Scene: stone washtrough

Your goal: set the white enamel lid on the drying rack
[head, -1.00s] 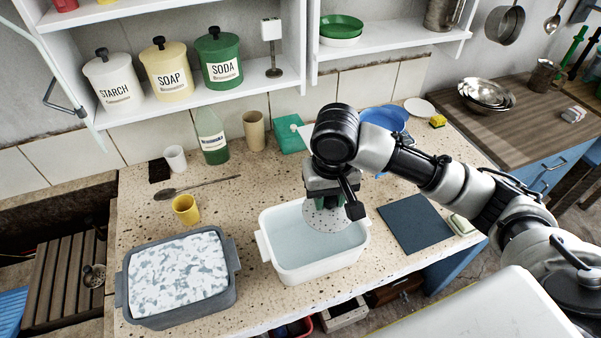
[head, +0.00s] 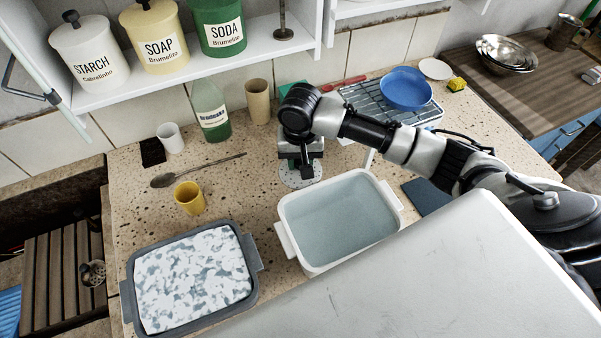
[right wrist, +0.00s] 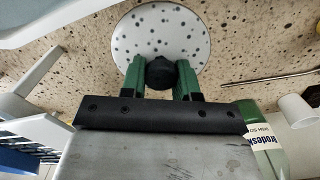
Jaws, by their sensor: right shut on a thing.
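The white enamel lid (right wrist: 162,25) is round with dark specks and a black knob (right wrist: 160,72). My right gripper (right wrist: 162,76) is shut on the knob between its green fingers. In the head view the right gripper (head: 301,166) points down over the counter behind the white basin. The lid (head: 300,180) shows only in part under it and looks about level; its exact height above the counter is hard to tell. The wire drying rack (head: 361,97) stands at the back right, partly hidden by my arm, with a blue bowl (head: 406,87) on it. My left gripper is not in view.
The white basin (head: 340,220) stands in front of the lid. A green bottle (head: 210,112), a tan cup (head: 258,100), a yellow cup (head: 189,197) and a spoon (head: 197,172) are to the left. The rack's left part looks free of dishes.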

